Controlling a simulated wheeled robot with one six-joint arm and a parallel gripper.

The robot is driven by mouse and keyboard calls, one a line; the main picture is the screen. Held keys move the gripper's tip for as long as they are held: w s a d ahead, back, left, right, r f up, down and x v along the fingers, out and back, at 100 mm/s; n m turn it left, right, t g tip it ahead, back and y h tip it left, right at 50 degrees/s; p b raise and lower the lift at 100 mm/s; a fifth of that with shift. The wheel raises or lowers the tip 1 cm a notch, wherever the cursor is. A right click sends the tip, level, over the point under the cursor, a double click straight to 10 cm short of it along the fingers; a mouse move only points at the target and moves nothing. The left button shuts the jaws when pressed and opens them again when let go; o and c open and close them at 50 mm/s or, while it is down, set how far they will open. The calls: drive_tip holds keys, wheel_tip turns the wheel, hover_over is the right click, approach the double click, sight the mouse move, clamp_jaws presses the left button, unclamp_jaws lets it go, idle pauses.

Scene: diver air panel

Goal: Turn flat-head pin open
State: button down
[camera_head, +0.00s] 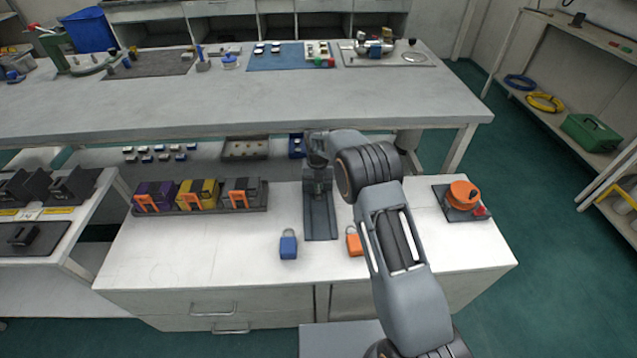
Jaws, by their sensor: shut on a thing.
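My gripper (317,172) points down at the back end of a dark grey fixture (320,222) on the white bench, left of my bent wrist. It is shut on a small part there, which I take to be the flat-head pin. The pin is hidden by the jaws and too small to make out, so its turn angle cannot be told. The fixture has a long flat plate that runs toward the front of the bench.
A blue padlock (288,246) and an orange padlock (354,243) stand either side of the fixture's front. A tray (230,207) of breaker-like blocks lies left. An orange round knob (462,194) sits on a plate at right. A long table (300,100) stands behind.

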drive_tip(key=shift+s+f, duration=0.15)
drive_tip(key=shift+f, duration=0.2)
drive_tip(key=c, duration=1.4)
unclamp_jaws()
drive_tip(key=shift+f, duration=0.1)
drive_tip(key=shift+o, duration=0.6)
drive_tip(key=shift+r, duration=0.2)
drive_tip(key=shift+w+r, duration=0.15)
drive_tip(key=shift+w, duration=0.05)
drive_tip(key=shift+r, duration=0.35)
wheel_tip(320, 180, up, 3)
drive_tip(key=shift+s+f+p, duration=0.15)
drive_tip(key=shift+f+p, duration=0.05)
drive_tip(key=shift+p, duration=0.1)
drive_tip(key=s+d+r, duration=0.2)
drive_tip(key=s+r, duration=0.7)
drive_tip(key=s, duration=0.4)
drive_tip(key=shift+s+d+r+p, duration=0.2)
drive_tip(key=shift+s+d+p, duration=0.1)
drive_tip(key=shift+d+p, duration=0.15)
